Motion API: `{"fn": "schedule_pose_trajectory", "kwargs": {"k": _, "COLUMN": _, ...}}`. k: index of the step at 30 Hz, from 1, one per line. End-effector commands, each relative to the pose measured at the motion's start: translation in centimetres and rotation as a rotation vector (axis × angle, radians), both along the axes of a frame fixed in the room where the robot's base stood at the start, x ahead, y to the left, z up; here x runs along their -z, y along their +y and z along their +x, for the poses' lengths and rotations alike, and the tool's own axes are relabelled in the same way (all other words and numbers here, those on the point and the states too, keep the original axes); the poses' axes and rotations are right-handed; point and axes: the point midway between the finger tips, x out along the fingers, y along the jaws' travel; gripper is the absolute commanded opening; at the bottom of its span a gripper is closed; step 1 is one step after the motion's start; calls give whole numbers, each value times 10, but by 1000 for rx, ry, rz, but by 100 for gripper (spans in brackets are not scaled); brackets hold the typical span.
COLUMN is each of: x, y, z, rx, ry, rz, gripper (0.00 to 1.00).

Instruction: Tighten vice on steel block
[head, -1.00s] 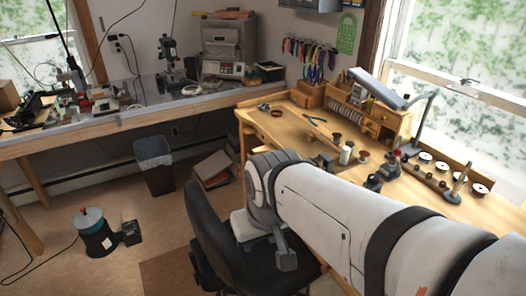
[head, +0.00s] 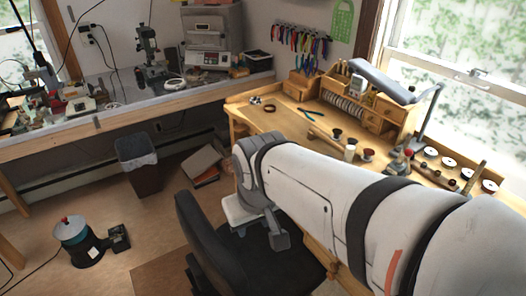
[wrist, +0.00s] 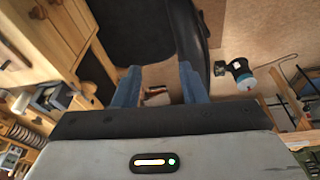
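I cannot make out a vice or a steel block for certain. A small grey metal device (head: 398,160) stands on the wooden workbench (head: 283,122) beside my arm, partly hidden by it; it may be the vice, but it is too small to tell. My gripper (wrist: 157,86) shows in the wrist view as two blue fingers held apart with nothing between them. It points down past the black chair toward the floor, away from the bench top. In the head view my arm hides the near part of the bench.
A black office chair (head: 205,235) stands under my arm, close to the bench. A lamp (head: 385,84) overhangs the bench. Open floor lies at the lower left.

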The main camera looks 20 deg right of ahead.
Motion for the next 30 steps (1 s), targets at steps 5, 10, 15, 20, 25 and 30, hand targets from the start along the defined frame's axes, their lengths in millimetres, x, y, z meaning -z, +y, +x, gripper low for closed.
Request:
{"fn": "schedule_pose_trajectory", "kwargs": {"k": 5, "x": 18, "y": -34, "z": 2, "rx": -215, "ry": 198, "rz": -187, "gripper": 38}}
{"fn": "schedule_pose_trajectory", "kwargs": {"k": 10, "x": 34, "y": -83, "z": 11, "rx": -612, "ry": 548, "rz": -455, "gripper": 38}}
{"fn": "schedule_pose_trajectory", "kwargs": {"k": 15, "x": 38, "y": -129, "z": 37, "rx": -1026, "ry": 942, "rz": -673, "gripper": 38}}
{"fn": "schedule_pose_trajectory", "kwargs": {"k": 20, "x": 40, "y": -159, "z": 80, "rx": -1399, "ry": 1338, "rz": -828, "gripper": 38}}
{"fn": "schedule_pose_trajectory", "kwargs": {"k": 25, "x": 48, "y": -168, "z": 132, "rx": -1703, "ry": 1713, "rz": -940, "gripper": 38}}
{"fn": "schedule_pose_trajectory", "kwargs": {"k": 30, "x": 59, "y": -166, "z": 166, "rx": -1864, "ry": 1949, "rz": -1002, "gripper": 38}}
